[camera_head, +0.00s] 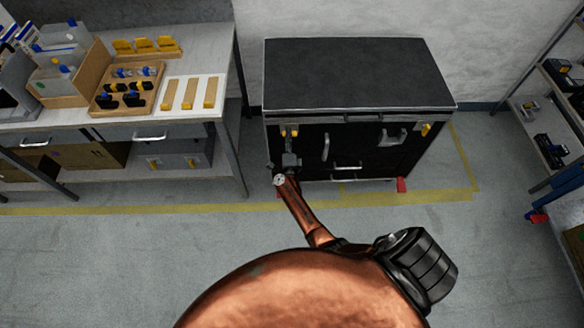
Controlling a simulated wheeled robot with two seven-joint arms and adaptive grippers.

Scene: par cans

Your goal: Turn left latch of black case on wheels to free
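The black case on wheels (355,75) stands against the wall in the middle, its dark top flat and its front facing me. Its left latch (294,132) shows as a small yellow and metal part at the upper left of the front. The right latch (426,130) is a similar yellow part at the upper right. My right gripper (290,160) is at the left of the case front, just below the left latch. It is small and dark against the case, so contact and finger opening cannot be made out. My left gripper is out of view.
A workbench (216,60) with trays and boxes stands left of the case. A shelf rack (545,110) stands at the right edge. Silver handles (326,147) stick out from the case front. The floor (130,255) in front is clear, with yellow tape lines.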

